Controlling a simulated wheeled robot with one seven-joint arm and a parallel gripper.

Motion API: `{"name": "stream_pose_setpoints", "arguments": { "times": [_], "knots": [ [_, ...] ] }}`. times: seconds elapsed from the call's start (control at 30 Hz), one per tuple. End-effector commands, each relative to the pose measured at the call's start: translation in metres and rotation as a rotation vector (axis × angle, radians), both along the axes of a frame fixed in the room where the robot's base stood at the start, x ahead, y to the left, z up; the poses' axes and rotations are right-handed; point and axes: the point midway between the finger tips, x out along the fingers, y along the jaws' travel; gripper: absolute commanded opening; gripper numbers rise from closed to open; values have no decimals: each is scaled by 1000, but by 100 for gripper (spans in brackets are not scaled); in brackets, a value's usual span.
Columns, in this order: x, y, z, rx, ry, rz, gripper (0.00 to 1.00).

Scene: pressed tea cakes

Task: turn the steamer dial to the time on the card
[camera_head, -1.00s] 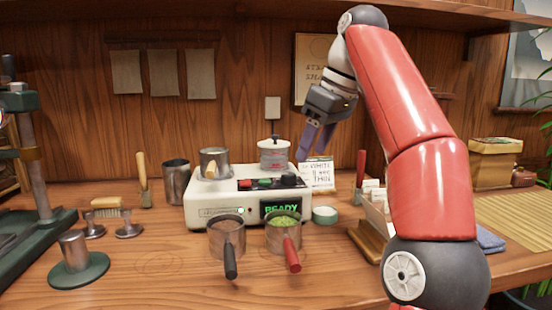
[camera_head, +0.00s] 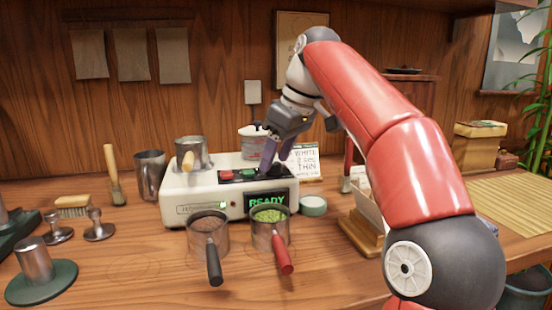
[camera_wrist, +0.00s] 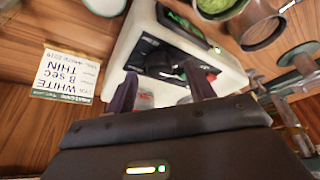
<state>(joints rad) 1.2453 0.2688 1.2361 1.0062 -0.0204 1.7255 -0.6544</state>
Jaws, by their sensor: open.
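The steamer (camera_head: 180,192) is a white box with a green READY display (camera_head: 267,201) and red and green buttons on top. Its black dial (camera_wrist: 160,65) shows in the wrist view, between the fingertips in the picture; in the head view the purple fingers mostly hide it. My gripper (camera_head: 276,166) is open and points down at the dial end of the steamer. Whether the fingers touch the dial I cannot tell. The card (camera_head: 307,160) stands just behind and right of the steamer; it reads WHITE, 8 sec, THIN, also in the wrist view (camera_wrist: 66,76).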

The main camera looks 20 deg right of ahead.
Motion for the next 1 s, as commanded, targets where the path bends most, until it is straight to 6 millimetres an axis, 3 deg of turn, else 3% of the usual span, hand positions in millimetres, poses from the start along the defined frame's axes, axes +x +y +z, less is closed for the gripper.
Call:
{"name": "stream_pose_setpoints", "arguments": {
  "times": [0.4, 0.73, 1.0],
  "knots": [
    [3, 2, -9, -1, -2, 1, 54],
    [3, 2, -9, 0, -1, 1, 10],
    [3, 2, -10, -2, 0, -27, 9]
  ]
}}
